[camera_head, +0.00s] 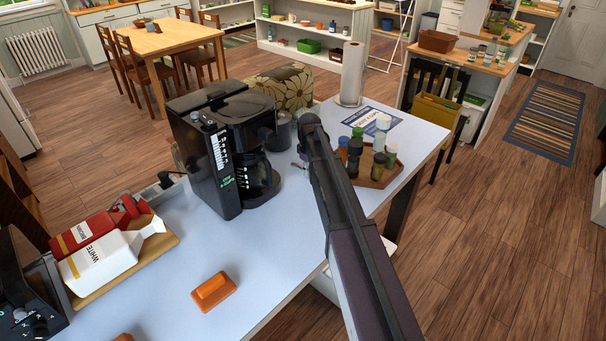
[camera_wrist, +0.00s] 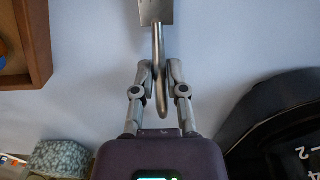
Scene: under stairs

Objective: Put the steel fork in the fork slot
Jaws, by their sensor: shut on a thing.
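In the head view my arm hides most of the gripper and the fork, between the coffee maker and the wooden tray. I cannot make out a fork slot in either view.
A black coffee maker (camera_head: 216,150) stands left of my arm on the white table (camera_head: 270,225). A wooden tray (camera_head: 377,180) with several small jars is on the right. A paper towel roll (camera_head: 352,72) stands behind. An orange block (camera_head: 213,291) lies in front, with clear tabletop around it.

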